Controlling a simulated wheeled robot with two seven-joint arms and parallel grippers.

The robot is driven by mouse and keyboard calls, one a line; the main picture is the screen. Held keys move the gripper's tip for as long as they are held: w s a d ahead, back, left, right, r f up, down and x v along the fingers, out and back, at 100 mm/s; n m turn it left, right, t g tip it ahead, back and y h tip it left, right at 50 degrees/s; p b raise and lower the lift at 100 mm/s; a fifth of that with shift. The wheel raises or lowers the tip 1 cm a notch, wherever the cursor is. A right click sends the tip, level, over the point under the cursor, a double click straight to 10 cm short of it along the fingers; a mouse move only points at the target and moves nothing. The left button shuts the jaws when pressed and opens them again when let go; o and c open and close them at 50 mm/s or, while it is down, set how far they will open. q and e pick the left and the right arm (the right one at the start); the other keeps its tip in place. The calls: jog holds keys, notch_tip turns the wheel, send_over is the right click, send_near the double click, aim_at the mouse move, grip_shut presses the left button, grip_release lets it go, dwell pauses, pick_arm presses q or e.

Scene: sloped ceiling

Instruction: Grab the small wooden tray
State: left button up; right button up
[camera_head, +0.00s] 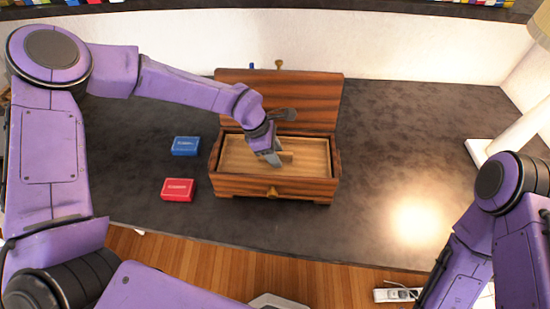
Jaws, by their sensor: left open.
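A dark-striped wooden box (236,187) stands on the dark table with its lid (320,97) open and tilted back. A lighter, shallow wooden tray (235,155) sits inside the box. My left gripper (276,160) reaches down over the middle of the tray, with its fingers at a small light wooden piece, perhaps a divider or handle. It is open; I cannot tell whether the fingers touch the wood. The gripper hides part of the tray's middle. My right arm shows at the lower right, but its gripper is out of view.
A blue card box (186,146) and a red card box (178,189) lie left of the wooden box. A lamp (520,130) stands at the right edge. The table (400,150) right of the box is clear. A white wall rises behind.

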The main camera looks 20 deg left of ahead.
pick_arm(q)
grip_shut()
